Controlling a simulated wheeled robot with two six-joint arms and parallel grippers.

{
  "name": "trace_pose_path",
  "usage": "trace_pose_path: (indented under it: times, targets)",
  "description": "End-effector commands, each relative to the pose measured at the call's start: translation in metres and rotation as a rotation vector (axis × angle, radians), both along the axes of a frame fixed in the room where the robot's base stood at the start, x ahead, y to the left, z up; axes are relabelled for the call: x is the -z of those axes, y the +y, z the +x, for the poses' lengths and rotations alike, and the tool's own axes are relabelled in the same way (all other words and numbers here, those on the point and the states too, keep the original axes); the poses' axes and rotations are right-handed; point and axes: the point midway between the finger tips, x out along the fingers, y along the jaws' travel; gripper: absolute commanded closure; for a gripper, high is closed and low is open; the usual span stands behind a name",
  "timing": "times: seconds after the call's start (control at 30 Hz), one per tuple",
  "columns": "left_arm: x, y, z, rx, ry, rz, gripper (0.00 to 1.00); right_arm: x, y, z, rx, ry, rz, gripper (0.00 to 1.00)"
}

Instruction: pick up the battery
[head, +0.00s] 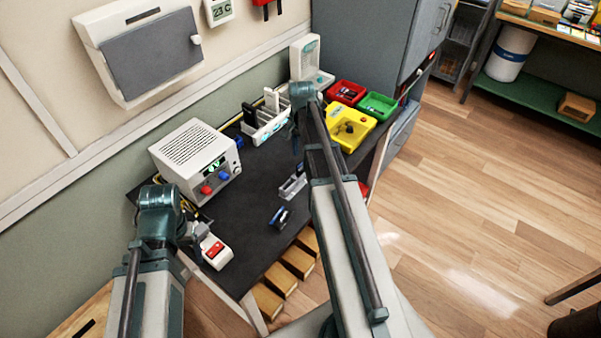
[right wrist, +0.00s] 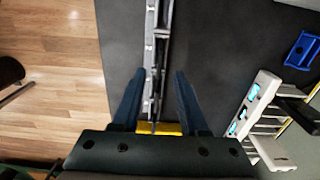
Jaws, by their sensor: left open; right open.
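I cannot single out the battery with certainty. A small dark item with blue and white parts (head: 279,216) lies near the front of the dark work table (head: 245,185) in the head view; it is too small to name. My right gripper (head: 296,140) is above the back part of the table, beside the white rack. In the right wrist view its jaws (right wrist: 159,75) are open, with a long grey, rail-like thing (right wrist: 155,45) between and beyond them; no grip on it shows. My left gripper (head: 197,236) is at the table's front left, its fingers partly hidden, by a white device with a red display (head: 215,251).
A power supply (head: 195,160) stands at the left. A white rack (head: 265,122), also in the right wrist view (right wrist: 250,105), is at the back. Yellow (head: 350,128), red (head: 346,92) and green (head: 378,105) bins sit right. A grey fixture (head: 293,187) stands mid-table.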

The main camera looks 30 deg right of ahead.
Motion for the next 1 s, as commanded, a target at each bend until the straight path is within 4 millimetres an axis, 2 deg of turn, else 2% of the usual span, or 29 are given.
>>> trace_pose_path:
  times: [0.17, 0.5, 0.8, 0.87, 1.0]
  targets:
    - [0.012, 0.0, 0.0, 0.0, 0.0, 0.0, 0.23, 0.012, 0.002, -0.001, 0.0, 0.0, 0.0, 0.57]
    - [0.051, 0.0, 0.0, 0.0, 0.0, 0.0, 0.23, 0.051, 0.005, -0.003, 0.0, 0.0, 0.0, 0.57]
    - [0.051, 0.0, 0.0, 0.0, 0.0, 0.0, 0.23, 0.051, 0.005, -0.004, 0.0, 0.0, 0.0, 0.57]
    - [0.051, 0.0, 0.0, 0.0, 0.0, 0.0, 0.23, 0.051, 0.005, -0.004, 0.0, 0.0, 0.0, 0.66]
    - [0.051, 0.0, 0.0, 0.0, 0.0, 0.0, 0.23, 0.051, 0.005, -0.004, 0.0, 0.0, 0.0, 0.91]
